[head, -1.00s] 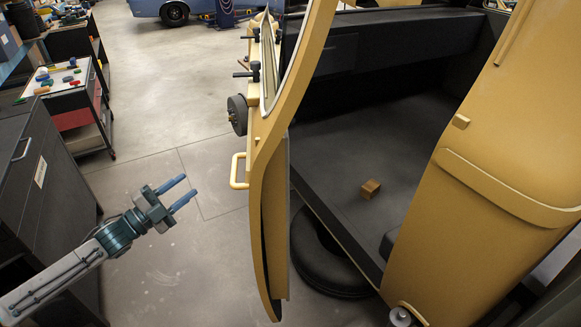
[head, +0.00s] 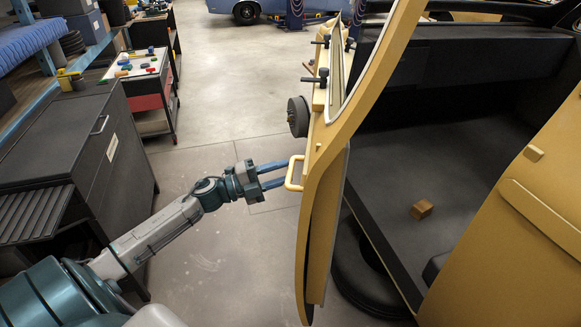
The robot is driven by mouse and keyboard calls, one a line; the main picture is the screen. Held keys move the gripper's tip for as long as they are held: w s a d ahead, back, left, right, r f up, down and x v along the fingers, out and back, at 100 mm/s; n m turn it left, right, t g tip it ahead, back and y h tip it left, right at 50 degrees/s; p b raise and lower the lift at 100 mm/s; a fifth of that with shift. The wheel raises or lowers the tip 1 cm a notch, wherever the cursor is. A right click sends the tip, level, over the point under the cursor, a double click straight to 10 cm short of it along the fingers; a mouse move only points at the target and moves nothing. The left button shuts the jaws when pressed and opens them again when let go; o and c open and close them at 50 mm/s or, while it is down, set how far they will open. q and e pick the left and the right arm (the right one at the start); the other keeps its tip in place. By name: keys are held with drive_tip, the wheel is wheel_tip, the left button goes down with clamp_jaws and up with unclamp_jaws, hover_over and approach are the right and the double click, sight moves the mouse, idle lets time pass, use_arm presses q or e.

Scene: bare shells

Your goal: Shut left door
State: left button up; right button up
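The left door (head: 322,205) is a yellow car door standing wide open, seen nearly edge-on in the middle of the head view. Its light yellow loop handle (head: 291,174) sticks out on the left side of the door. My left gripper (head: 286,173) is open, with two blue fingers apart and pointing right at the handle. The fingertips are at the handle's outer bar; I cannot tell whether they touch it. My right gripper is not in view.
The yellow car body (head: 540,200) is on the right, with a dark open interior and a small brown block (head: 421,209) on its floor. A dark cabinet (head: 60,140) and a tool cart (head: 150,85) stand at left. Bare floor lies between cart and door.

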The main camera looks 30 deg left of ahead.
sight(291, 167)
use_arm(q)
drive_tip(key=shift+p+x, duration=0.6)
drive_tip(key=shift+x, duration=0.9)
clamp_jaws()
